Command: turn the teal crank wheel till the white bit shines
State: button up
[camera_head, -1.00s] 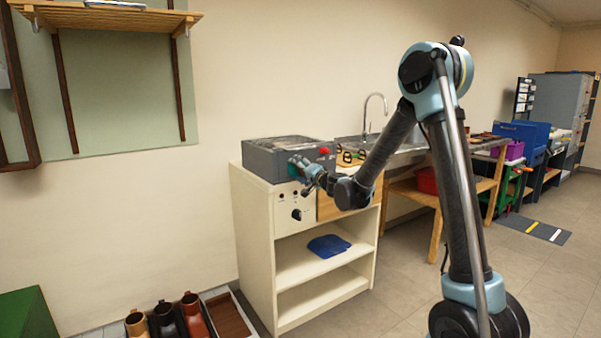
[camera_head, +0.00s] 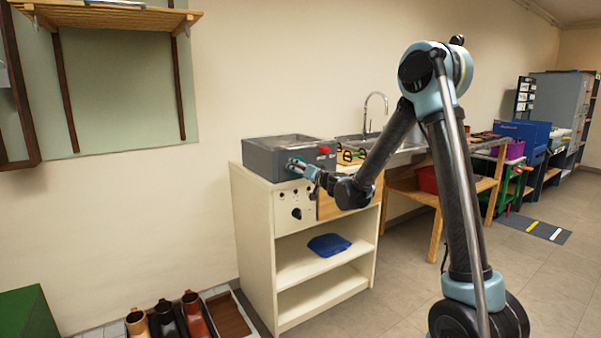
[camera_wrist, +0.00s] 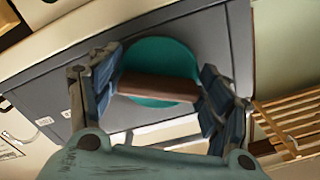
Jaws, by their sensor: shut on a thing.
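The teal crank wheel (camera_wrist: 160,56) is a round disc on the face of a grey box, with a brown bar (camera_wrist: 158,86) across it. In the wrist view my gripper (camera_wrist: 161,78) has one finger at each end of the bar and is shut on it. In the head view my gripper (camera_head: 301,165) is at the front of the grey box (camera_head: 266,158), and it hides most of the wheel. Small white patches (camera_wrist: 68,113) show on the box face in the wrist view. I cannot tell which is the white bit, or whether it shines.
The box sits on a cream cabinet (camera_head: 252,230) with open shelves; a blue cloth-like thing (camera_head: 328,245) lies on one. A red knob (camera_head: 323,150) is on the box, right of my gripper. A sink counter (camera_head: 395,148) stands to the right.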

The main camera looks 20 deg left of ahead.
jog(key=shift+o, duration=0.2)
jog(key=shift+w, duration=0.2)
jog(key=o, duration=0.9)
jog(key=shift+s, duration=0.15)
jog(key=v, duration=1.2)
jog(key=shift+f, duration=0.1)
